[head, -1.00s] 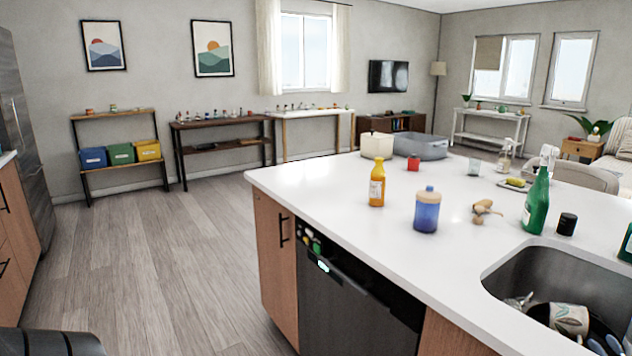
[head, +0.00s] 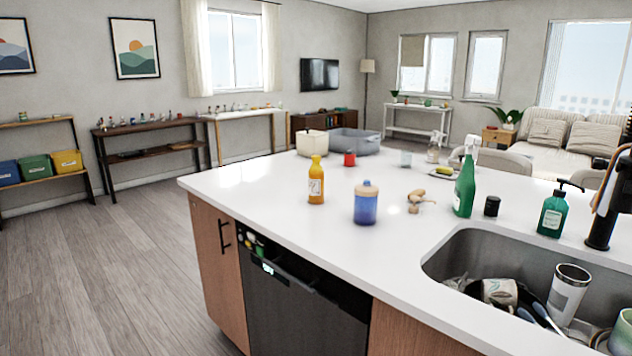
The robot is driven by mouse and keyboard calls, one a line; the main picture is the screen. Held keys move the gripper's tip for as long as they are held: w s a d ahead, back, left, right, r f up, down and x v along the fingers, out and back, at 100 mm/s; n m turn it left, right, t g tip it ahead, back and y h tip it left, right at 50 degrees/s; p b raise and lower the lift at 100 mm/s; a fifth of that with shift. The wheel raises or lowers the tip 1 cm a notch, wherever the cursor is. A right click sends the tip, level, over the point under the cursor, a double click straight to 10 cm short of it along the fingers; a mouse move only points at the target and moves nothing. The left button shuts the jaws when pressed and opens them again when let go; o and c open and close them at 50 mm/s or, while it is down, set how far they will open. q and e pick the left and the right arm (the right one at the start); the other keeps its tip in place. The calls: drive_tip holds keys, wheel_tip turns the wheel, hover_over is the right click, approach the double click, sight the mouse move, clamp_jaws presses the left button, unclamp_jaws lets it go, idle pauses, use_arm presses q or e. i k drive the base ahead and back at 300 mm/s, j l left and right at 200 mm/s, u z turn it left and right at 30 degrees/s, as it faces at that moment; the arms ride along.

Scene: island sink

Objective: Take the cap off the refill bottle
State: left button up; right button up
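The frames do not label which container is the refill bottle. An orange bottle (head: 316,183) with a narrow capped neck stands upright near the counter's left edge. A green spray bottle (head: 465,188) with a white trigger head stands further right. A teal pump bottle (head: 551,214) stands behind the sink. The orange bottle's cap looks seated on its neck. Neither of my grippers is in view.
The white island counter (head: 290,212) has clear room at its front left. The sink (head: 440,262) holds several dishes, with a black faucet (head: 602,225) beside it.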

sight(316, 174)
drive_tip(key=i+j+z, duration=0.15)
drive_tip(key=j, duration=0.15)
drive_tip(key=i+j+z, duration=0.1)
drive_tip(key=j, duration=0.2)
drive_tip(key=i+j+z, duration=0.15)
drive_tip(key=j, duration=0.2)
drive_tip(key=i+j+z, duration=0.1)
drive_tip(key=j, duration=0.2)
drive_tip(key=i+j+z, duration=0.15)
drive_tip(key=j, duration=0.2)
